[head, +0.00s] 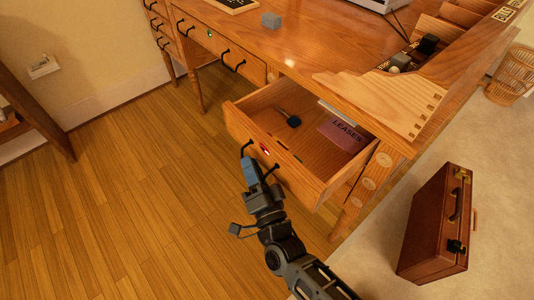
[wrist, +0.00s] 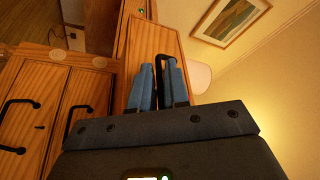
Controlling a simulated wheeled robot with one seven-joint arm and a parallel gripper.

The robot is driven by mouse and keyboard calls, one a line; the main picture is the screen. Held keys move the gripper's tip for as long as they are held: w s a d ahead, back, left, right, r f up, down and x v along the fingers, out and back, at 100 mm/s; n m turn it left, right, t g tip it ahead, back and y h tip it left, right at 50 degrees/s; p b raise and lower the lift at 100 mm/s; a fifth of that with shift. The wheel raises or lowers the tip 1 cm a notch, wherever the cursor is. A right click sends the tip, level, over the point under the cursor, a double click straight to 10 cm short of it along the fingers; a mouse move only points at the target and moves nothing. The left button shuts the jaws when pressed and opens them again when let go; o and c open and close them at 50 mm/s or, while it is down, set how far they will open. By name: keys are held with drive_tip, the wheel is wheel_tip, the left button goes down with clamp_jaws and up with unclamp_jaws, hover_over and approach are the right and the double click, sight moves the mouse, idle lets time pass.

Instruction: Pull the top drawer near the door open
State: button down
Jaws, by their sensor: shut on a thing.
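The top drawer (head: 300,182) of the wooden desk stands pulled out, and its inside shows in the head view. A purple folder marked LEASES (head: 342,134) and a small dark item with a thin stick (head: 292,121) lie in it. A black bar handle (head: 246,149) is on the drawer front. My gripper (head: 252,170) is at this handle. In the wrist view, the blue fingers of my gripper (wrist: 161,82) are shut on the black handle (wrist: 162,62), against the wooden drawer front (wrist: 148,38). The fingers hide part of the handle.
A brown briefcase (head: 437,225) stands on the pale floor at the right. Other closed drawers (head: 220,48) are at the far side of the desk. A grey block (head: 271,20) sits on the desktop. The wooden floor (head: 120,200) at the left is clear.

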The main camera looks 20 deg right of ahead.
drive_tip(key=s+a, duration=0.2)
drive_tip(key=a, duration=0.5)
drive_tip(key=shift+s+a+p, duration=0.2)
drive_tip(key=shift+s+p, duration=0.05)
drive_tip(key=shift+p, duration=0.15)
drive_tip(key=c, duration=1.2)
unclamp_jaws()
drive_tip(key=v, duration=0.7)
drive_tip(key=shift+s, duration=0.4)
drive_tip(key=shift+f, duration=0.15)
